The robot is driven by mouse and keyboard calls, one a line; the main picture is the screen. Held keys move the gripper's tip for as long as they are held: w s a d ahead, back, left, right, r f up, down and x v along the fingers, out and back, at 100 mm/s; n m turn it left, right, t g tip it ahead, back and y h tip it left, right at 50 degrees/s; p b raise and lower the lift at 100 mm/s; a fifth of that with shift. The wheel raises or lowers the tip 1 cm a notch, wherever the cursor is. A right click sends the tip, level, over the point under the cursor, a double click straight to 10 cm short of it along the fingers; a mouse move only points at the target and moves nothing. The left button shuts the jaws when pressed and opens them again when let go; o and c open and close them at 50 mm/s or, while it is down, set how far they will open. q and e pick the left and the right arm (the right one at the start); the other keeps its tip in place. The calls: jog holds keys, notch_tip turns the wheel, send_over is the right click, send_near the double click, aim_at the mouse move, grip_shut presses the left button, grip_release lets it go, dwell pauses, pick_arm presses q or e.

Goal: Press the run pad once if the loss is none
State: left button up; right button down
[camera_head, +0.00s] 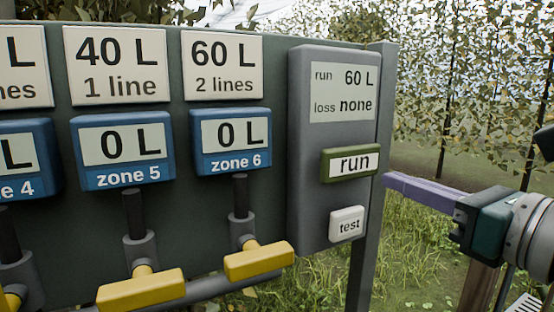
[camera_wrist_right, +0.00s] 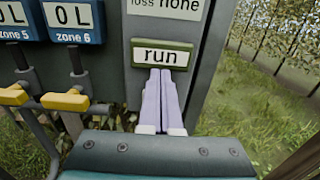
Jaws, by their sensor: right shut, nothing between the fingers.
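The run pad (camera_head: 350,164) is a green-framed pad with a white "run" label on the grey control box (camera_head: 305,150). It also shows in the right wrist view (camera_wrist_right: 161,55). The display (camera_head: 343,92) above it reads "run 60 L" and "loss none". A white test pad (camera_head: 346,224) sits below. My right gripper (camera_head: 387,180) is shut and empty, its fingers pointing at the box. In the right wrist view its fingertips (camera_wrist_right: 160,72) appear at the lower edge of the run pad; I cannot tell whether they touch. My left gripper is out of view.
Zone 5 (camera_head: 123,147) and zone 6 (camera_head: 230,141) meters both read 0 L on the dark panel (camera_head: 195,215). Signs above read "40 L 1 line" (camera_head: 115,63) and "60 L 2 lines" (camera_head: 222,66). Yellow valve handles (camera_head: 258,261) stick out below. Grass is open to the right.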

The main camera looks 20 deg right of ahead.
aim_at(354, 165)
jog(key=w+p, duration=0.1)
jog(key=w, duration=0.5)
jog(key=shift+a, duration=0.2)
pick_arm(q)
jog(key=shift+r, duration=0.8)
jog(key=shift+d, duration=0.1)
pick_arm(e)
jog(key=shift+w, duration=0.15)
